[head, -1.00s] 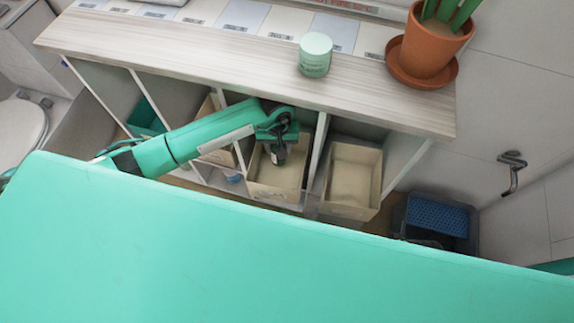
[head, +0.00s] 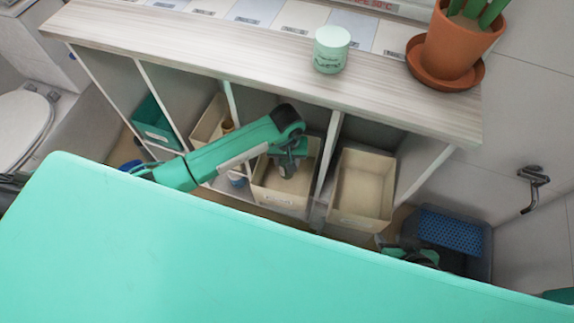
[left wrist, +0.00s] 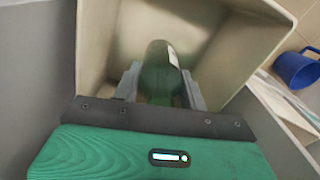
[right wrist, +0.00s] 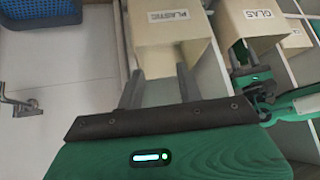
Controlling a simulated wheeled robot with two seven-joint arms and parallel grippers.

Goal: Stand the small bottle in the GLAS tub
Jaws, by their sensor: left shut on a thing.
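The small bottle is dark green with a pale label, seen in the left wrist view (left wrist: 160,72). My left gripper (left wrist: 158,88) is shut on it, one finger on each side. That gripper (head: 288,168) is inside the opening of the cream GLAS tub (head: 278,199), and the tub walls surround the bottle. I cannot tell whether the bottle touches the tub floor. The GLAS label shows in the right wrist view (right wrist: 262,14). My right gripper (right wrist: 160,88) is open and empty, its fingers apart in front of the PLASTIC tub (right wrist: 168,38).
Shelf dividers stand on both sides of the GLAS tub. A blue crate (head: 450,230) sits on the floor at right. A lidded jar (head: 331,50) and a potted plant (head: 452,48) stand on the cart top.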

